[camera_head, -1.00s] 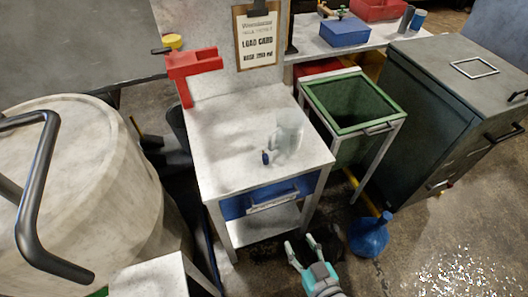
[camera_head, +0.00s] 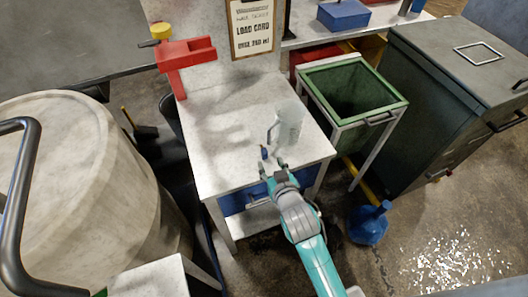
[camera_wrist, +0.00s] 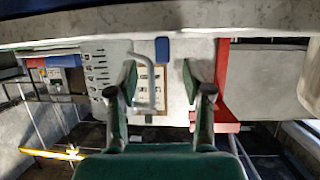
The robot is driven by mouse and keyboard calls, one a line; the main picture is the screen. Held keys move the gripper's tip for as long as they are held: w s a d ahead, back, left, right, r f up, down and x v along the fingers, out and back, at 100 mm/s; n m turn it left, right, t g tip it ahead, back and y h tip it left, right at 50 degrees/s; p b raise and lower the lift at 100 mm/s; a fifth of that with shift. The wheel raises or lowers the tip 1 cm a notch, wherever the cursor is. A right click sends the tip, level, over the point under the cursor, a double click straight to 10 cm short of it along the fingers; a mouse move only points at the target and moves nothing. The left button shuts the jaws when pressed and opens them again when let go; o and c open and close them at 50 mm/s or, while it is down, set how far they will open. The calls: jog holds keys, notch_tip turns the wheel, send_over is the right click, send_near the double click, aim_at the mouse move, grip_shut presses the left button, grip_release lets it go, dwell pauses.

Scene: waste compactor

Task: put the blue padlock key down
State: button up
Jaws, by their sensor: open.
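The blue padlock key (camera_head: 264,153) is a small blue item on the white worktable (camera_head: 215,160), just in front of a clear jug (camera_head: 289,124). My gripper (camera_head: 273,168) is at the table's front part, close to the key on its near side, with its fingers spread. In the wrist view the blue key (camera_wrist: 162,50) shows between and beyond the two open fingertips (camera_wrist: 159,75), with nothing gripped. I cannot tell whether any finger touches it. The key's shaft is not distinguishable.
The jug stands close behind the key. A red bracket-like fixture (camera_head: 186,60) is at the table's back left, and a clipboard (camera_head: 251,28) is behind. A green bin (camera_head: 385,108) stands to the right. The left part of the tabletop is clear.

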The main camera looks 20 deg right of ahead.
aim_at(266, 156)
jog(key=shift+x, duration=3.15)
jog(key=shift+a+r, duration=0.15)
grip_shut()
